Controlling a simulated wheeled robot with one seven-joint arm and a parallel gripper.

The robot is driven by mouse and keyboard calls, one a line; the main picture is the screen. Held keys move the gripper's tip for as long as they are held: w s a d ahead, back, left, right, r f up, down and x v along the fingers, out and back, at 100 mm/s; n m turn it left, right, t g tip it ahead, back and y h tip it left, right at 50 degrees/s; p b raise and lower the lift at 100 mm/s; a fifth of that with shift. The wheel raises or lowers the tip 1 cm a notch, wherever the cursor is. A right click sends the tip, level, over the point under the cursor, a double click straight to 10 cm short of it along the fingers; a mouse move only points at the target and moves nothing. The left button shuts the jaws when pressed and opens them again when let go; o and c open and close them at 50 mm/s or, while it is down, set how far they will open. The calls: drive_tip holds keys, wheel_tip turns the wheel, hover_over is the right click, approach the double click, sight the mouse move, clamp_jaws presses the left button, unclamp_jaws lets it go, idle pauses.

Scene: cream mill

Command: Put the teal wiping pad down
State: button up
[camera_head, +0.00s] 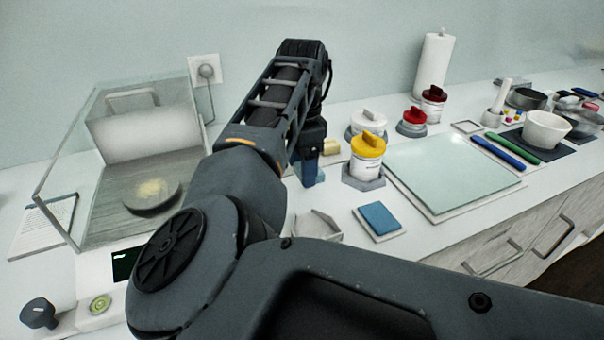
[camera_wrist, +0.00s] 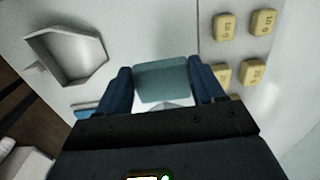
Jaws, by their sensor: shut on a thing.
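The teal wiping pad (camera_wrist: 162,84) is between the two blue fingers of my gripper (camera_wrist: 163,88) in the wrist view. The gripper is shut on it. In the head view my gripper (camera_head: 309,178) points down over the counter, between the glass-walled balance and the yellow-lidded jar. The pad cannot be made out clearly there. I cannot tell whether its underside touches the counter. A separate blue pad (camera_head: 380,218) lies on a small pale tray (camera_head: 396,237) to the right.
A hexagonal dish (camera_head: 315,229) sits near the counter's front, also in the wrist view (camera_wrist: 68,56). Yellow weights (camera_wrist: 225,27) stand close on the right there. The yellow-lidded jar (camera_head: 367,155) and a glass slab (camera_head: 455,172) stand right. The balance (camera_head: 120,150) is left.

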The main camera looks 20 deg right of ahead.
drive_tip(key=shift+f, duration=1.45)
drive_tip(key=shift+f, duration=0.2)
drive_tip(key=o, duration=0.9)
drive_tip(key=shift+o, duration=0.2)
drive_tip(key=shift+r, duration=0.1)
wheel_tip(320, 180, up, 12)
drive_tip(key=b, duration=0.1)
drive_tip(key=shift+r, duration=0.15)
drive_tip(key=shift+s, duration=0.15)
